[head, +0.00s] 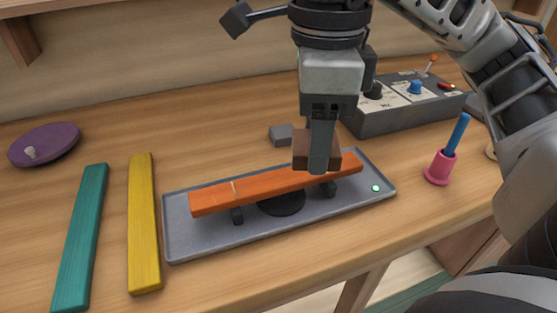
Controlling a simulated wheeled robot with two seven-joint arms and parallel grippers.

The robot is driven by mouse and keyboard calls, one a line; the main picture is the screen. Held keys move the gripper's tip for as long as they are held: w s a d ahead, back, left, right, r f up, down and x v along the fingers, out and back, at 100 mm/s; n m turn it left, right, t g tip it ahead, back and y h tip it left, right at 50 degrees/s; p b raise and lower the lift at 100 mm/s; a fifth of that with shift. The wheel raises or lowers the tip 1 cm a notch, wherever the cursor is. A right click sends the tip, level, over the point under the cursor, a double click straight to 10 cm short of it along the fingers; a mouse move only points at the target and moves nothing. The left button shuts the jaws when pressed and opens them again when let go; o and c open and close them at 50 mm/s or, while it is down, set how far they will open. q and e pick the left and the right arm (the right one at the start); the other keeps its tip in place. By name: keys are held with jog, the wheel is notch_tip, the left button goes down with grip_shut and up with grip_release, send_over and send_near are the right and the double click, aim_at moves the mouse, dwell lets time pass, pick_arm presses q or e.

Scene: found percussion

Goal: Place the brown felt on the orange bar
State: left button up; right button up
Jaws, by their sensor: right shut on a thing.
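The orange bar (258,191) lies across two dark supports on a grey tray (190,244), its right end raised towards the back. My right gripper (322,160) points down over the right half of the bar. It is shut on the brown felt (301,152), a small brown block showing on the left of the finger. The finger hides the middle of the felt. The felt overlaps the bar in the picture; I cannot tell whether it touches the bar. My left gripper is out of view.
A teal bar (82,236) and a yellow bar (143,222) lie left of the tray. A purple disc (45,145) is at the far left. A control box (400,118) stands at the back right. A pink holder (439,167) with a blue stick stands to the right.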

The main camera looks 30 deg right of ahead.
jog(key=b, duration=0.1)
send_over(281, 178)
jog(key=s, duration=0.1)
notch_tip(281, 178, down, 6)
jog(key=shift+f, duration=0.1)
jog(key=shift+w+f, duration=0.25)
jog(key=shift+f, duration=0.1)
jog(key=shift+w+f+b, duration=0.15)
jog(key=shift+f, duration=0.75)
jog(key=shift+w+f+b, duration=0.15)
jog(key=shift+f, duration=0.75)
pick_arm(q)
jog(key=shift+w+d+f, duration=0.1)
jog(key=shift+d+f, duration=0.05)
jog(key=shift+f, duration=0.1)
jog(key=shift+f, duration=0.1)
pick_arm(e)
jog(key=shift+f, duration=0.1)
jog(key=shift+f+b, duration=0.2)
jog(key=shift+b, duration=0.1)
jog(key=o, duration=0.9)
jog(key=shift+r, duration=0.1)
jog(key=shift+o, duration=0.2)
jog(key=shift+r, duration=0.1)
